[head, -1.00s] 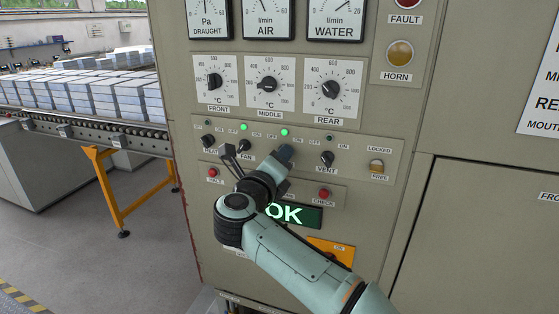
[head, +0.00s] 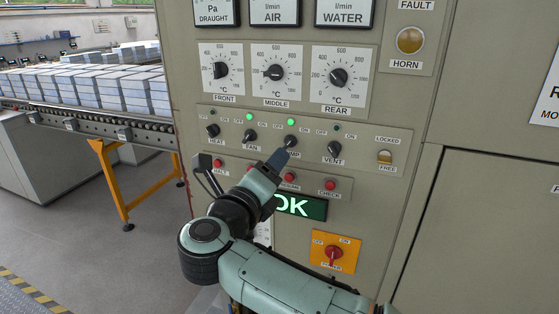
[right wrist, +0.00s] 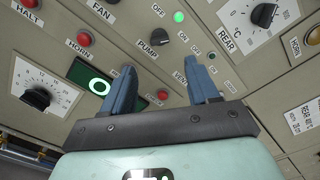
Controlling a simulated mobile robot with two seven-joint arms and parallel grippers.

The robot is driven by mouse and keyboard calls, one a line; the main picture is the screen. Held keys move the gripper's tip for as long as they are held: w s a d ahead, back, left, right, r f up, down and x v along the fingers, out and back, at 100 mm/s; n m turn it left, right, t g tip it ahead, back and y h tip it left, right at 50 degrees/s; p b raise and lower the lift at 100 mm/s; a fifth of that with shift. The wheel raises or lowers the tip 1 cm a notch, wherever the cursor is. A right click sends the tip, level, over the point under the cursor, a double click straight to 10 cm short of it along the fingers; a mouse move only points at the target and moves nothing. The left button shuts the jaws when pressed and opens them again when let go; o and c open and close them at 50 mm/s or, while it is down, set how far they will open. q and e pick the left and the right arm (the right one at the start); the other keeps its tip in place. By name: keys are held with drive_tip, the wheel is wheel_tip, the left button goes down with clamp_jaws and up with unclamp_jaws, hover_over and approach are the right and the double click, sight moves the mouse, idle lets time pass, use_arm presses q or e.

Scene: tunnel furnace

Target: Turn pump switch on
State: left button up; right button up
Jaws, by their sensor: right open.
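The black pump switch (head: 291,141) is in the middle of the control panel, third in a row of rotary switches. Its round lamp (head: 291,122) above glows green. In the right wrist view the pump switch (right wrist: 155,38) shows beyond the fingers, with the PUMP label beside it and its lit lamp (right wrist: 179,17). My right gripper (head: 281,159) is just below the switch in the head view and partly covers its label. In the right wrist view its blue fingers (right wrist: 164,80) are spread apart with nothing between them, clear of the switch. My left gripper is out of view.
The fan switch (head: 250,135) has a green lamp; the heat (head: 212,130) and vent (head: 334,148) lamps are dark. Red buttons (head: 289,177), a green OK display (head: 303,208) and an orange power plate (head: 349,259) lie below. A conveyor (head: 92,122) with blocks stands left.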

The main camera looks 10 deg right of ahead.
drive_tip(key=v, duration=0.4)
drive_tip(key=shift+s+a, duration=0.1)
